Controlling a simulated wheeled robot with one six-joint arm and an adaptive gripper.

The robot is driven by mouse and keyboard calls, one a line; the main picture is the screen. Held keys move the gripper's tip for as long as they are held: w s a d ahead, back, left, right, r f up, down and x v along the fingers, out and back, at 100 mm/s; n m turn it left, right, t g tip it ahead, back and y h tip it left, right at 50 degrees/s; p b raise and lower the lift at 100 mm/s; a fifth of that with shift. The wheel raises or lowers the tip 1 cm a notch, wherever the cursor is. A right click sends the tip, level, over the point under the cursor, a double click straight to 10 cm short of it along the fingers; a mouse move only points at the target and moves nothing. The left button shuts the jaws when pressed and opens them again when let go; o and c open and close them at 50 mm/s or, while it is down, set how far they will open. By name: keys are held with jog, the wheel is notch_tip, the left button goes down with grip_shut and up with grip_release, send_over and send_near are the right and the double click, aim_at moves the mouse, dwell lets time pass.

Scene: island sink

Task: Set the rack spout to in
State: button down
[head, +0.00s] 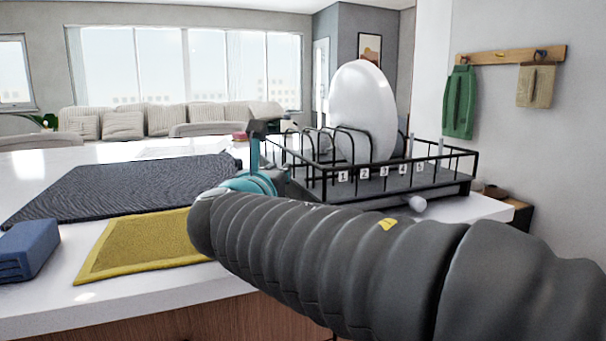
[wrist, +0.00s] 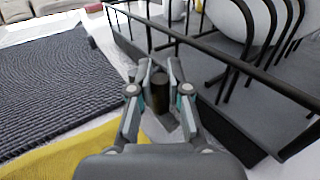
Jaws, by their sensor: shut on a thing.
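The black wire dish rack (head: 425,187) stands on the white counter, with a large white plate (head: 362,105) upright in it. In the wrist view the rack (wrist: 235,130) is on the right, its side rail running diagonally. My gripper (wrist: 160,77) is beside the rack's end, shut around a dark upright cylinder (wrist: 160,95), which seems to be the handle of the rack spout. A flat grey piece shows just below it. In the head view my arm covers most of my gripper, and the spout cannot be made out there.
A dark ribbed mat (head: 130,187), a yellow cloth (head: 140,245) and a blue block-like item (head: 28,250) lie left of my arm. A small pale rounded knob (head: 417,203) shows below the rack's front side. Green (head: 459,103) and beige cloths hang on the right wall.

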jog(key=shift+r, duration=0.1)
jog(key=c, duration=1.1)
grip_release()
jog(key=shift+w, duration=0.1)
